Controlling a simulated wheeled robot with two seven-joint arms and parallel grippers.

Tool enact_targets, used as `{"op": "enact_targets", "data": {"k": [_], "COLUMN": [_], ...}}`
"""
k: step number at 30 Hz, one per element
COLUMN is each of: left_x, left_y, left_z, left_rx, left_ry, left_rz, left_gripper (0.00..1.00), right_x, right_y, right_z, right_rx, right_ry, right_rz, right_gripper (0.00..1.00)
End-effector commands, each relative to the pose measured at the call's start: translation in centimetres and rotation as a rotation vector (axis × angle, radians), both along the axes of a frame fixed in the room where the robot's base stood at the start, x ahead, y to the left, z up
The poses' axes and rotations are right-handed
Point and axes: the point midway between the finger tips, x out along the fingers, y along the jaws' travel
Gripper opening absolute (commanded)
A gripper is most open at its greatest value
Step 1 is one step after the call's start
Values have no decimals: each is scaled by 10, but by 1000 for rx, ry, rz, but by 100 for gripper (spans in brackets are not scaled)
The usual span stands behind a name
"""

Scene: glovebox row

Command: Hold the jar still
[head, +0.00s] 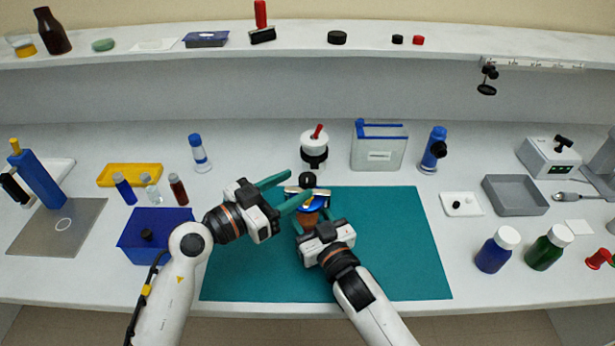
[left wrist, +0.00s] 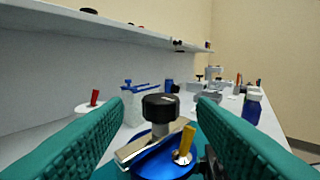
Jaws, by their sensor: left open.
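The jar (head: 311,203) stands on the teal mat, with an amber-brown body and a blue top. In the left wrist view its blue top (left wrist: 160,160) carries a black knob, a metal bar and a yellow peg. My left gripper (head: 298,186) is open, its teal fingers pointing at the jar's top from the left. In the left wrist view the knob shows between and beyond those fingers. My right gripper (head: 312,220) is at the jar's body from the front. Its own housing and the jar hide much of its fingers, so its grip is unclear.
The teal mat (head: 400,255) is clear to the right. Behind the jar stand a white pot with a red handle (head: 314,143) and a grey tank (head: 379,148). Blue (head: 494,255) and green (head: 545,252) bottles stand right.

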Motion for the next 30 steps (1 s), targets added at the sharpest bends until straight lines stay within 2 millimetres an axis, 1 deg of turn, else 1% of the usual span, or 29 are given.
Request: {"op": "enact_targets", "data": {"k": [1, 3, 9, 19, 20, 27, 28, 30], "left_x": [6, 13, 25, 27, 27, 27, 27, 27], "left_y": [-8, -17, -33, -36, -36, -36, -36, -36], "left_z": [1, 1, 0, 0, 0, 0, 0, 0], "left_rx": [0, 0, 1, 2, 2, 2, 2, 2], "left_ry": [-1, -3, -1, -1, -1, -1, -1, -1], "left_rz": [-1, -1, -1, -1, -1, -1, -1, -2], "left_gripper": [52, 52, 52, 52, 50, 11, 7, 7], "right_x": [0, 0, 0, 0, 0, 0, 0, 0], "right_y": [0, 0, 0, 0, 0, 0, 0, 0], "right_z": [0, 0, 0, 0, 0, 0, 0, 0], "right_rx": [0, 0, 0, 0, 0, 0, 0, 0], "right_ry": [1, 1, 1, 1, 1, 1, 1, 1], "right_rz": [-1, -1, -1, -1, -1, -1, -1, -1], "right_gripper": [19, 19, 19, 19, 19, 19, 19, 19]}}
